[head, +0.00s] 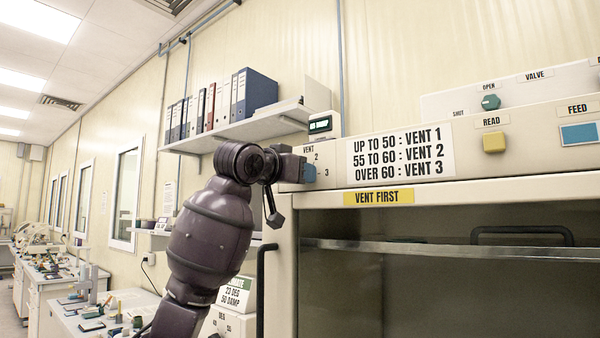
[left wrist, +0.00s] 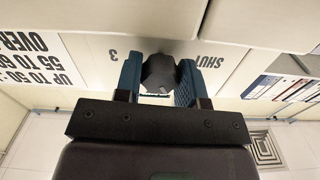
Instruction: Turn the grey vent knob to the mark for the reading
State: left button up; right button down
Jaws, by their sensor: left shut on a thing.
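The grey vent knob (left wrist: 160,74) sits between the two blue fingers of my left gripper (left wrist: 159,82) in the left wrist view. The fingers are shut on it from both sides. In the head view my left gripper (head: 309,173) is at the vent panel and hides the knob. The marks 2 and 3 show beside it; the knob's pointing direction is unclear. The rule sign (head: 401,155) reads up to 50 vent 1, 55 to 60 vent 2, over 60 vent 3. A small green display (head: 320,124) has digits too small to read surely. My right gripper is not in view.
A yellow READ button (head: 494,143), a blue FEED button (head: 579,133) and a teal valve knob (head: 490,102) are to the right. A binder shelf (head: 215,136) is on the wall behind. A sign with DEG and DAMP figures (head: 236,293) stands low beside my left arm.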

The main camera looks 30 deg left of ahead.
pick_arm(q)
jog(key=m, duration=0.5)
jog(key=shift+p, duration=0.4)
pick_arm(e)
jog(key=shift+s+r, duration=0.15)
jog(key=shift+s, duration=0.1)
pick_arm(q)
jog(key=shift+m, duration=0.3)
jog(key=o, duration=0.6)
jog(key=shift+o, duration=0.2)
jog(key=s+b, duration=0.3)
jog(key=s, duration=0.8)
jog(key=shift+a, duration=0.4)
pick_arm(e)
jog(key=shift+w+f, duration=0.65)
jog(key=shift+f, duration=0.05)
pick_arm(q)
jog(key=shift+w, duration=0.1)
